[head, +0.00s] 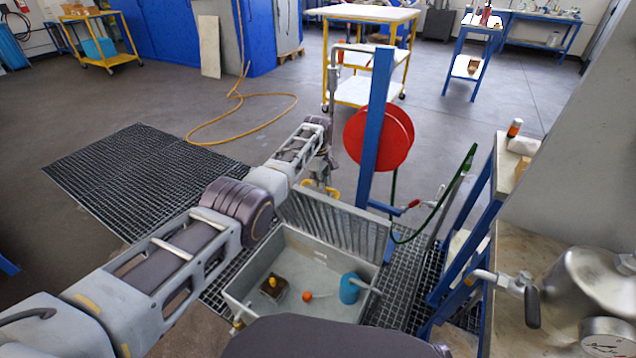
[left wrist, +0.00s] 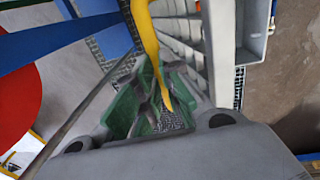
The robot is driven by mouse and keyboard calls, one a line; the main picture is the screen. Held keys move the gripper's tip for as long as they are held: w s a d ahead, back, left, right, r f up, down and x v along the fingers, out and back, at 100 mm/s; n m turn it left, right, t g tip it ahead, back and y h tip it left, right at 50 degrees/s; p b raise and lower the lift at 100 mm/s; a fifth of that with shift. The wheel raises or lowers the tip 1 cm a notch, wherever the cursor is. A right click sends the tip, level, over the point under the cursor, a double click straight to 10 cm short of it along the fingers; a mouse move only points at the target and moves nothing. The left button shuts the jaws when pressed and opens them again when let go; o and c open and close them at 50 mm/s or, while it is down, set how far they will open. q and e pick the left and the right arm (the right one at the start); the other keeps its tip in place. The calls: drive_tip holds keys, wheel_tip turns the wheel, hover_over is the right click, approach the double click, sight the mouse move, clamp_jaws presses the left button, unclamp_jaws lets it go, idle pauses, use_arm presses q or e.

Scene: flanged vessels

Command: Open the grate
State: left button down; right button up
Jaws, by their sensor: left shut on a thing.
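The grate (head: 335,222) is a grey slatted panel standing raised and steeply tilted along the far edge of a grey basin (head: 238,300). The basin's inside is uncovered. My left arm reaches over from the left, and my left gripper (head: 321,184) is at the grate's upper edge. It is shut on the yellow handle (left wrist: 148,50), which passes between the green-padded fingers (left wrist: 150,110) in the left wrist view. The grate's slats (left wrist: 185,45) lie close beside the fingers there. The fingertips are partly hidden in the head view. My right gripper is not in view.
In the basin are a blue cup (head: 349,288), a small orange thing (head: 307,296) and a brown block (head: 273,288). A blue post (head: 376,125) with a red reel (head: 385,138) stands just behind the grate. A green hose (head: 440,215) hangs to the right.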

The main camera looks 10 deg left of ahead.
use_arm(q)
drive_tip(key=shift+s+f, duration=0.3)
drive_tip(key=shift+f, duration=0.3)
drive_tip(key=shift+s+f, duration=0.25)
drive_tip(key=shift+f, duration=0.35)
drive_tip(key=c, duration=1.8)
unclamp_jaws()
drive_tip(key=o, duration=0.3)
drive_tip(key=shift+w+f+g, duration=0.3)
drive_tip(key=shift+w+f, duration=0.15)
drive_tip(key=shift+w, duration=0.1)
drive_tip(key=shift+o, duration=0.2)
drive_tip(key=shift+s+r, duration=0.2)
drive_tip(key=shift+r, duration=0.3)
drive_tip(key=shift+w, duration=0.15)
wheel_tip(320, 180, up, 12)
drive_tip(key=s, duration=0.1)
drive_tip(key=shift+a+f, duration=0.1)
drive_tip(key=shift+f, duration=0.05)
